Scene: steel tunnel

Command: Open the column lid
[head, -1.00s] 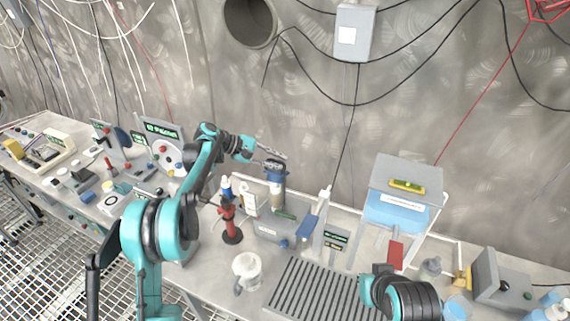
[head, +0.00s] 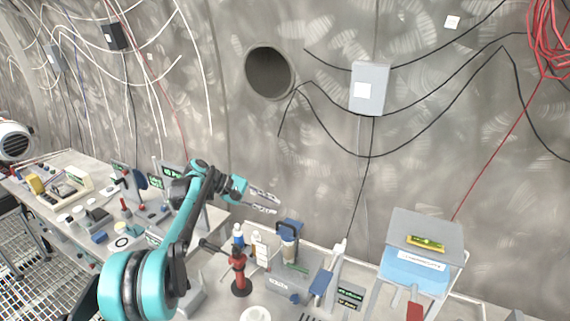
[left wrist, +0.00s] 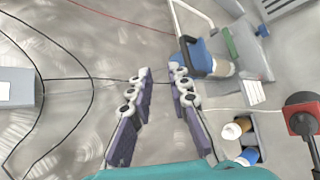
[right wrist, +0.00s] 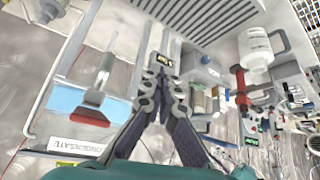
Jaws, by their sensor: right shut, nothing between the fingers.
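The column (head: 287,246) is a tan cylinder standing at the back of the bench, with a blue lid (head: 291,226) at its top. In the left wrist view the blue lid (left wrist: 197,56) sits at the column's end, right of the fingers; I cannot tell how far it is open. My left gripper (head: 277,203) is above and left of the lid, apart from it. Its fingers (left wrist: 160,72) are spread with nothing between them. My right gripper (right wrist: 163,75) is shut and empty, pointing over the bench; it is out of the head view.
A red and black stand (head: 240,272) is left of the column. A grey device with a blue handle (head: 322,284) stands to its right. The tunnel wall, with a grey box (head: 370,100) and cables, is behind.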

